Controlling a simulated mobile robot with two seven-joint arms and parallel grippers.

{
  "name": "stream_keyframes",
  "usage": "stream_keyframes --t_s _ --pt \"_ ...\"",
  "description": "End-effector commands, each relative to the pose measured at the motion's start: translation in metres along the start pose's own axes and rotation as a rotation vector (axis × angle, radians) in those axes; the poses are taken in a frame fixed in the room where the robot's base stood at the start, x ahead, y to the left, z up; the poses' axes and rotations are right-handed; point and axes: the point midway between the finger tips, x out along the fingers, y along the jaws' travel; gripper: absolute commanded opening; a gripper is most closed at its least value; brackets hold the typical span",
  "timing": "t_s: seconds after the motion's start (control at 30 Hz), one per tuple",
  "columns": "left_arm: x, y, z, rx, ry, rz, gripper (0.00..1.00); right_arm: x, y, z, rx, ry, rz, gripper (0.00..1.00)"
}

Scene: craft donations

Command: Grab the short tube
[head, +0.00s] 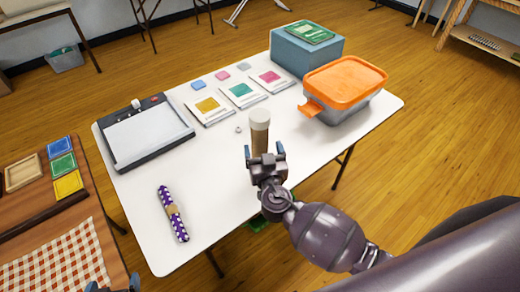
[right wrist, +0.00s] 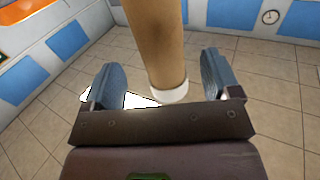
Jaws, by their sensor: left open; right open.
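A tan cardboard tube with a pale cap (head: 260,128) stands upright near the middle of the white table; its lower part is hidden behind my right gripper. My right gripper (head: 265,153) is open at the tube's near side. In the right wrist view the tube (right wrist: 155,45) shows between the two open fingers (right wrist: 162,82), with a gap on both sides and a white cap at its end. I cannot tell how deep it sits between them. My left gripper (head: 115,287) shows only its blue fingertips at the bottom left edge, open and empty.
The white table (head: 225,200) also holds a paper trimmer (head: 145,135), card packs (head: 242,93), a purple dotted roll (head: 172,213), an orange-lidded bin (head: 345,85) and a blue box (head: 305,52). A brown table (head: 85,215) stands left. The front of the white table is mostly clear.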

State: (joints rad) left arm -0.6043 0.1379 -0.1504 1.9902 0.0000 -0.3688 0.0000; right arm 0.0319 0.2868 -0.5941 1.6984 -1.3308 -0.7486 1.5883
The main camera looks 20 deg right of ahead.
Motion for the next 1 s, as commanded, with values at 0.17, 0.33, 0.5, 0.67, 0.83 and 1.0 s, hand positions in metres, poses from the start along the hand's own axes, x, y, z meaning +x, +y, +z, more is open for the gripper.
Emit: stream_keyframes --t_s 0.17,0.33,0.5,0.67,0.83,1.0 --pt "-0.001 -0.001 -0.006 0.004 0.006 0.001 0.93 0.009 0.0 -0.001 -0.001 0.0 0.0 0.82" --pt "-0.005 -0.002 -0.016 0.005 0.01 0.001 0.93 0.029 0.0 -0.002 -0.003 0.002 0.0 0.82" --pt "-0.007 -0.003 -0.02 0.005 0.012 0.001 0.93 0.047 0.0 0.0 -0.001 0.0 0.0 0.82" --pt "-0.008 -0.003 -0.016 0.005 0.004 0.0 0.93 0.055 0.0 0.002 -0.001 -0.001 0.0 0.82" --pt "-0.01 -0.003 -0.011 0.004 -0.005 -0.001 0.93 0.055 0.0 0.002 0.0 -0.001 0.0 0.82" --pt "-0.011 -0.003 -0.01 0.004 -0.007 -0.002 0.93 0.055 0.0 0.002 0.0 -0.001 0.0 0.66"
